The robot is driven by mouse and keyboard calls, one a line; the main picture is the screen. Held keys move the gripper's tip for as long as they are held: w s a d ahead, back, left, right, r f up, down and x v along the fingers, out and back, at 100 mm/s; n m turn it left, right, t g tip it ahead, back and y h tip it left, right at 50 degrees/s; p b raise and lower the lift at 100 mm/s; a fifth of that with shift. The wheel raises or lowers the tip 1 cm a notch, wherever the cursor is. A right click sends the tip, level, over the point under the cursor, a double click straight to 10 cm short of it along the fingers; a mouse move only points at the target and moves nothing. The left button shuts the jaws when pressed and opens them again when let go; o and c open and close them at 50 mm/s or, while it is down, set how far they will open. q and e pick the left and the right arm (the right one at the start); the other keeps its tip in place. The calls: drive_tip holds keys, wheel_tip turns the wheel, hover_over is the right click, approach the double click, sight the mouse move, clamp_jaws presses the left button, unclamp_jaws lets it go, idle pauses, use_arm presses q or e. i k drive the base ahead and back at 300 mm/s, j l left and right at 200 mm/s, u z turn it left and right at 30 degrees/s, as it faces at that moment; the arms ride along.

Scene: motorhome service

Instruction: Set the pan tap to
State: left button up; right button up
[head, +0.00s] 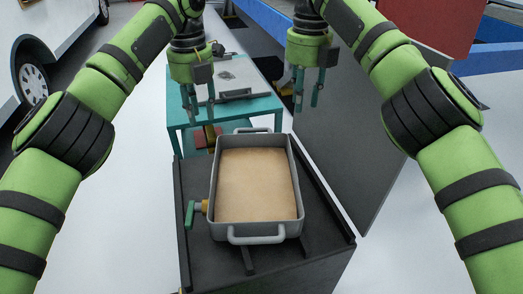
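A grey rectangular pan (214,190) with a handle at each end stands on a dark stand. Its inside shows a flat tan surface. The pan tap (191,212) sticks out from the pan's left side near its front corner; it has a brass-coloured body and a green lever pointing toward the front. My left gripper (197,103) is open and empty, above and beyond the pan to the left. My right gripper (307,98) is open and empty, beyond the pan to the right. Neither gripper touches the pan or tap.
The dark stand (320,257) has raised rails beside the pan. Behind it is a teal table (268,105) with a grey tray-like object (240,93) on top. A tall dark panel (345,150) stands at the right. A white vehicle (50,40) is at the upper left.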

sight(194, 207)
drive_tip(key=k, duration=1)
